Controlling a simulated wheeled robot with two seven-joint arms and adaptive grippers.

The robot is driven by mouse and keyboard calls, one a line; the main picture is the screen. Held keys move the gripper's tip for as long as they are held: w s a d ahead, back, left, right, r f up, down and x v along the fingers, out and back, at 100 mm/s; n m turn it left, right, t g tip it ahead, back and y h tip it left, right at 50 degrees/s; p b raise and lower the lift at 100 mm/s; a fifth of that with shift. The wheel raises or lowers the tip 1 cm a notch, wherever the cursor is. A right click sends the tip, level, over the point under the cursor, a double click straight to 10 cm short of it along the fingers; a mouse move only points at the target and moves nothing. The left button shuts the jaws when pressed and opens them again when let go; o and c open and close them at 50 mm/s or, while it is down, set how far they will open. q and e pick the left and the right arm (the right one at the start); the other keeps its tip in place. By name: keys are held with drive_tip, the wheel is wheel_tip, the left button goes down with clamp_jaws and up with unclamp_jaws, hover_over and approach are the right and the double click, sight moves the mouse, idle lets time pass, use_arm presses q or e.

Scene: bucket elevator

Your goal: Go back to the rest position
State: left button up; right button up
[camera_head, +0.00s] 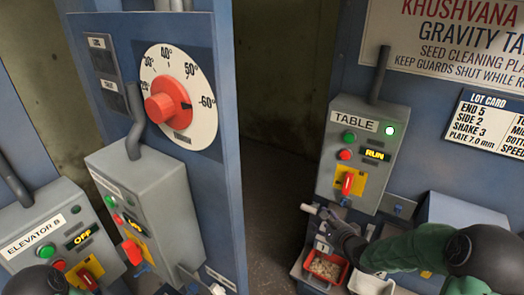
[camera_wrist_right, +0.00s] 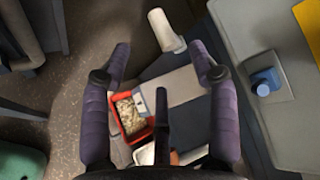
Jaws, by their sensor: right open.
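My right gripper (camera_head: 328,222) is in front of and below the TABLE control box (camera_head: 352,160), its arm coming in from the lower right. In the right wrist view the two dark fingers of this gripper (camera_wrist_right: 160,62) stand wide apart with nothing clamped between them. A pale cylindrical handle (camera_wrist_right: 166,30) lies beyond the fingertips; it also shows just left of the gripper in the head view (camera_head: 310,208). At the bottom left of the head view a dark and green piece of my left arm shows, but its gripper does not.
The TABLE box reads RUN with a lit green lamp. A red tray (camera_head: 326,268) of pale grains and a white tray (camera_head: 371,284) sit below my right gripper. The ELEVATOR B box (camera_head: 44,240) reads OFF. A red dial knob (camera_head: 168,100) is on the blue post. Dark open floor lies between.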

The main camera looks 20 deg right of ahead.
drive_tip(key=s+a+f+n+g+y+b, duration=0.1)
drive_tip(key=s+a+f+n+g, duration=0.3)
drive_tip(key=a+f, duration=0.5)
drive_tip(key=s+a+f+n+g+y+b, duration=0.15)
drive_tip(key=a+f+n, duration=0.45)
drive_tip(key=f, duration=0.6)
drive_tip(key=s+a+f+n+g, duration=0.3)
drive_tip(key=s+a+f+n, duration=0.2)
drive_tip(key=s, duration=0.4)
drive_tip(key=s+a+f+n+g+y, duration=0.1)
drive_tip(key=s+a+f+n+g, duration=0.3)
drive_tip(key=s+a+f, duration=0.3)
drive_tip(key=shift+s+a+f+n+b, duration=0.3)
drive_tip(key=shift+s+a+n+b, duration=0.1)
drive_tip(key=shift+s+a+n, duration=0.55)
drive_tip(key=shift+a+g, duration=0.15)
drive_tip(key=shift+g, duration=0.1)
